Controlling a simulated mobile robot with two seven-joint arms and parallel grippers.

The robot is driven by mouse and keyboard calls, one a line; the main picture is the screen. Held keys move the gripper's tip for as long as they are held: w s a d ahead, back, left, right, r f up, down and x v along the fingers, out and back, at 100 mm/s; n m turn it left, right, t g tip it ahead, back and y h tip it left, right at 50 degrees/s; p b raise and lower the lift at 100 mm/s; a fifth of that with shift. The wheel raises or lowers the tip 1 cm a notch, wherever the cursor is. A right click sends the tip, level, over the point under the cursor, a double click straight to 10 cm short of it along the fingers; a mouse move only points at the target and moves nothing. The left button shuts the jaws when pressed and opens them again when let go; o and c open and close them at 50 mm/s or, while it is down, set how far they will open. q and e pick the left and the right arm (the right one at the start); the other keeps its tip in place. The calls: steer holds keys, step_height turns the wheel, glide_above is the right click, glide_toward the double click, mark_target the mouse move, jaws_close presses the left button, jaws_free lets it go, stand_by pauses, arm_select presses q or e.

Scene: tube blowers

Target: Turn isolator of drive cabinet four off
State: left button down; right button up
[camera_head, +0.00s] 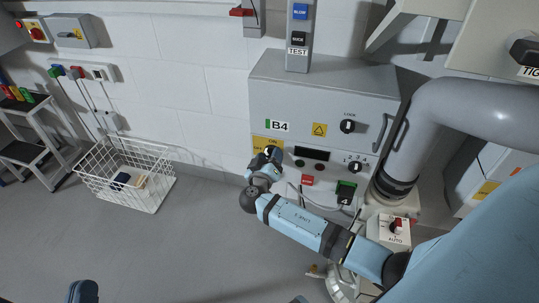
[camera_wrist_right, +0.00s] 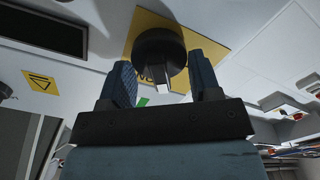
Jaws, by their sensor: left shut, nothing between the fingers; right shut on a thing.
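The grey drive cabinet B4 (camera_head: 330,95) stands against the wall at the centre of the head view. Its isolator is a round black knob (camera_wrist_right: 158,46) on a yellow plate (camera_wrist_right: 143,25). In the head view the yellow plate (camera_head: 262,142) shows at the cabinet's lower left, and the knob is largely hidden by my gripper. My right gripper (camera_head: 271,156) is at this plate. My left gripper (camera_head: 82,292) shows only partly at the bottom left edge, shut and empty, away from the cabinet.
The cabinet front also has a LOCK knob (camera_head: 347,126), a numbered selector (camera_head: 354,167), a red button (camera_head: 307,180) and a handle (camera_head: 381,132). A large grey pipe (camera_head: 470,105) rises at the right. A white wire basket (camera_head: 128,178) stands on the floor at left.

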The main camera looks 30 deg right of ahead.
steer(key=n+p, duration=0.1)
steer(key=n, duration=0.2)
steer(key=shift+w+r, duration=0.1)
steer(key=shift+r, duration=0.05)
steer(key=n+p, duration=0.1)
steer(key=n, duration=0.2)
steer(key=shift+n+p, duration=0.3)
steer(key=shift+p, duration=0.1)
steer(key=n+p, duration=0.1)
steer(key=n, duration=0.1)
steer(key=shift+n, duration=0.4)
steer(key=shift+n+p, duration=0.5)
arm_select(q)
steer(key=s+a+f+g+y, duration=0.1)
steer(key=a+f+g+y, duration=0.2)
steer(key=f, duration=0.6)
steer(key=shift+s+a+f+g+y, duration=0.25)
steer(key=shift+a+g, duration=0.2)
steer(key=shift+g, duration=0.45)
arm_select(e)
steer(key=shift+f+n, duration=0.2)
steer(key=shift+n, duration=0.1)
arm_select(q)
steer(key=shift+f, duration=0.1)
steer(key=shift+s+f, duration=0.1)
steer(key=shift+f, duration=0.2)
arm_select(e)
steer(key=shift+w, duration=0.1)
